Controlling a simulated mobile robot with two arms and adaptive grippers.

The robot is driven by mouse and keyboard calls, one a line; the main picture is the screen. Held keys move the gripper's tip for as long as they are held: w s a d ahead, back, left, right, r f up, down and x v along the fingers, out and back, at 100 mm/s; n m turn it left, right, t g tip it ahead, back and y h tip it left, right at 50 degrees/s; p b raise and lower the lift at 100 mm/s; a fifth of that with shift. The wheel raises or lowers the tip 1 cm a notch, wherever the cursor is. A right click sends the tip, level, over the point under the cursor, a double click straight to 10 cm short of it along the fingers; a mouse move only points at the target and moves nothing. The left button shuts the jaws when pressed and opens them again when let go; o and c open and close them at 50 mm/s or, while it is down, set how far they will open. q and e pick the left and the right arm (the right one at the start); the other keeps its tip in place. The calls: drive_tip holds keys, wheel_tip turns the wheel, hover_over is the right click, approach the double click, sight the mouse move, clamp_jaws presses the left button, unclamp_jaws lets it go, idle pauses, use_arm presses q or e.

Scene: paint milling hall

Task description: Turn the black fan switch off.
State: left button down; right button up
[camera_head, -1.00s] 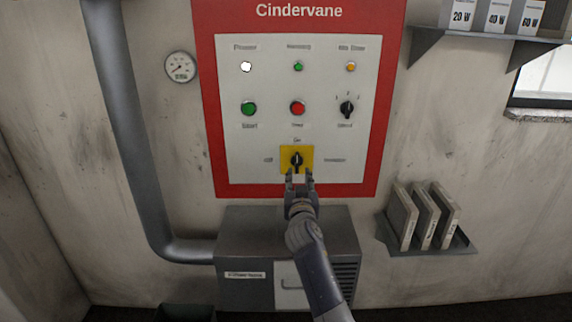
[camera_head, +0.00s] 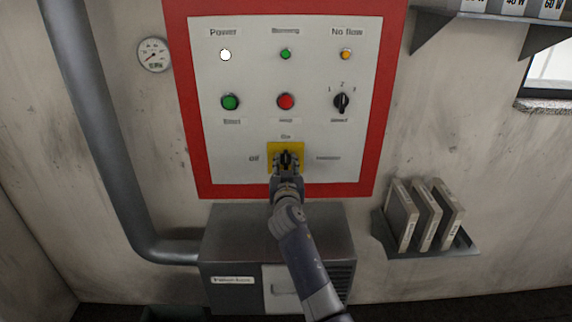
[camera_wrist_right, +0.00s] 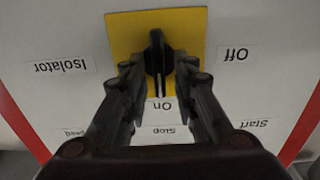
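The black fan switch (camera_head: 286,158) is a rotary knob on a yellow plate (camera_head: 271,148), low on the white panel. Labels read Off to its left, On above and Isolator to its right. The wrist view is upside down; there the knob (camera_wrist_right: 157,52) stands upright with its white mark towards On. My right gripper (camera_head: 286,165) is at the knob. In the wrist view its two fingers (camera_wrist_right: 156,72) stand apart, one on each side of the knob, with narrow gaps showing. The fingers partly cover the plate. My left gripper is not in view.
Above are a green Start button (camera_head: 230,102), a red Stop button (camera_head: 286,101) and a black speed selector (camera_head: 341,102). A grey cabinet (camera_head: 232,240) stands below the panel. A shelf of upright plates (camera_head: 425,215) is right, a pipe (camera_head: 95,130) left.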

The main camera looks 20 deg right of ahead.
clamp_jaws()
drive_tip(key=n+b, duration=0.1)
drive_tip(key=n, duration=0.3)
drive_tip(key=shift+f+n, duration=0.1)
drive_tip(key=shift+n, duration=0.2)
drive_tip(key=n, duration=0.4)
drive_tip(key=shift+a, duration=0.15)
drive_tip(key=n, duration=0.4)
drive_tip(key=shift+w+a, duration=0.1)
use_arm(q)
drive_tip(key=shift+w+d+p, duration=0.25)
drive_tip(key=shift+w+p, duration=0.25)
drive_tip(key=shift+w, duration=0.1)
use_arm(e)
drive_tip(key=n, duration=0.5)
drive_tip(key=shift+f, duration=0.15)
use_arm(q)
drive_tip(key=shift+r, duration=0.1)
use_arm(e)
drive_tip(key=shift+n, duration=0.3)
drive_tip(key=shift+o, duration=1.9)
unclamp_jaws()
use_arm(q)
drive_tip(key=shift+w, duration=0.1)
use_arm(e)
drive_tip(key=shift+w+f, duration=0.1)
drive_tip(key=shift+f, duration=0.05)
